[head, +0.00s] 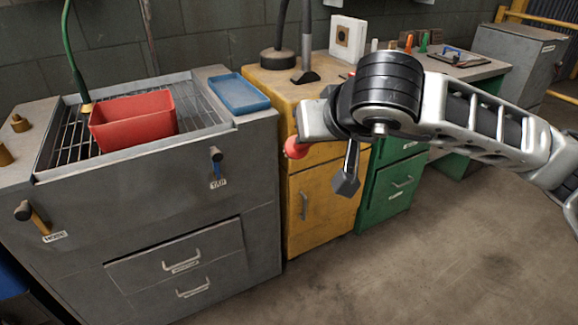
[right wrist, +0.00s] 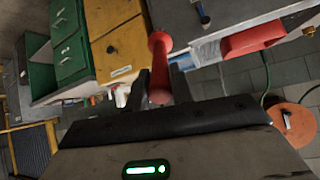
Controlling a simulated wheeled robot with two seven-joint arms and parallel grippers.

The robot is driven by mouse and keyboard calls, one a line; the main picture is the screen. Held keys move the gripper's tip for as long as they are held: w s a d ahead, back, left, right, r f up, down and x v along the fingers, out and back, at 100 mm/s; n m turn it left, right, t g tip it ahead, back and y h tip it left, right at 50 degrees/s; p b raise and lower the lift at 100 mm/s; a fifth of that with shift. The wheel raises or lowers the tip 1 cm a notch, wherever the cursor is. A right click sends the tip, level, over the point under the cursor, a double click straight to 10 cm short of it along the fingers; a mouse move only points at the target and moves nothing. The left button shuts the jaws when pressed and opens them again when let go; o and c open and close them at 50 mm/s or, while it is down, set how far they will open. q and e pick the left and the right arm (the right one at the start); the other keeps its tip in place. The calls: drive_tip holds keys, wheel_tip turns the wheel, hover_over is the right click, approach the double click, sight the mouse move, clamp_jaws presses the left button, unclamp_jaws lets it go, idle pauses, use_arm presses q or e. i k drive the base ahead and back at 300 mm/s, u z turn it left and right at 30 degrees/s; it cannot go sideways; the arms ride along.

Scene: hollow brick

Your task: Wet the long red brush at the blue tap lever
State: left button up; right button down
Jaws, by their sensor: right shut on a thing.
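The long red brush shows as a rounded red end (head: 296,148) below my right gripper in the head view; the gripper hides the rest. In the right wrist view the red brush (right wrist: 160,65) points away between the dark fingers of my right gripper (right wrist: 160,88), which is shut on it. The blue tap lever (head: 216,158) is on the front of the grey sink cabinet, left of the brush and apart from it. It also shows in the right wrist view (right wrist: 203,16). My left gripper is not in view.
A red bin (head: 133,122) sits on the sink grate under a green hose (head: 70,50). A blue tray (head: 238,93) lies beside it. A second lever (head: 33,214) has an orange-brown handle. Yellow (head: 322,205) and green cabinets (head: 392,185) stand right. The floor in front is clear.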

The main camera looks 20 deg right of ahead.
sight(216, 155)
drive_tip(key=z, duration=1.1)
drive_tip(key=i, duration=0.7)
drive_tip(key=u, duration=0.5)
